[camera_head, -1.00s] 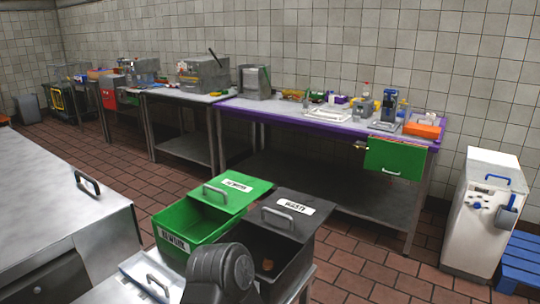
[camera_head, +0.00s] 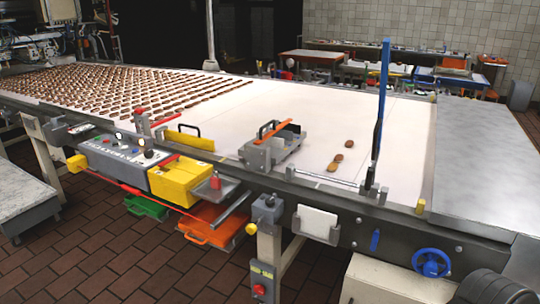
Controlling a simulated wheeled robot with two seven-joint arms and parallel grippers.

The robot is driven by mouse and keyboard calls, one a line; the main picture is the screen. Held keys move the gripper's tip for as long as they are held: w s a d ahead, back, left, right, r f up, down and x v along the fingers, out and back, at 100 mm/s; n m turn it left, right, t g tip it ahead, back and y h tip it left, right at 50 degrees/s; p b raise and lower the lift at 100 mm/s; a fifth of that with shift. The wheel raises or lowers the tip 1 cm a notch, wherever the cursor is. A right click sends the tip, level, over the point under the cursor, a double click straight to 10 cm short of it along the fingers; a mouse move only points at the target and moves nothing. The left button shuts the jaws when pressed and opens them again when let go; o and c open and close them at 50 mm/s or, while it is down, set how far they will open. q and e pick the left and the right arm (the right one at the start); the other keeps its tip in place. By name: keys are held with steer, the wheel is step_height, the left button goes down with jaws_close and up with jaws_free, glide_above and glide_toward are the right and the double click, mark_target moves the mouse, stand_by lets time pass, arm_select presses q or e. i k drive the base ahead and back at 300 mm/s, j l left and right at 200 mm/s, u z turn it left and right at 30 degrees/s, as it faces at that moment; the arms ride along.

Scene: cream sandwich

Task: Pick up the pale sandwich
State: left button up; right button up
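A few small sandwiches lie apart from the rest on the white conveyor belt (camera_head: 285,110), toward its right end. Neither of my grippers shows. Only a dark rounded part of my own arm is in the bottom right corner.
Many brown sandwiches in rows (camera_head: 150,90) cover the belt's left part. A grey device with an orange handle (camera_head: 272,150) and a blue upright post (camera_head: 381,100) stand at the front edge. A yellow box (camera_head: 180,180) and blue handwheel (camera_head: 431,262) are on the near side. A bare metal table (camera_head: 480,150) adjoins at right.

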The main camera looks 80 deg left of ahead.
mark_target(332, 166)
steer(key=u, duration=2.4)
steer(key=l, duration=0.1)
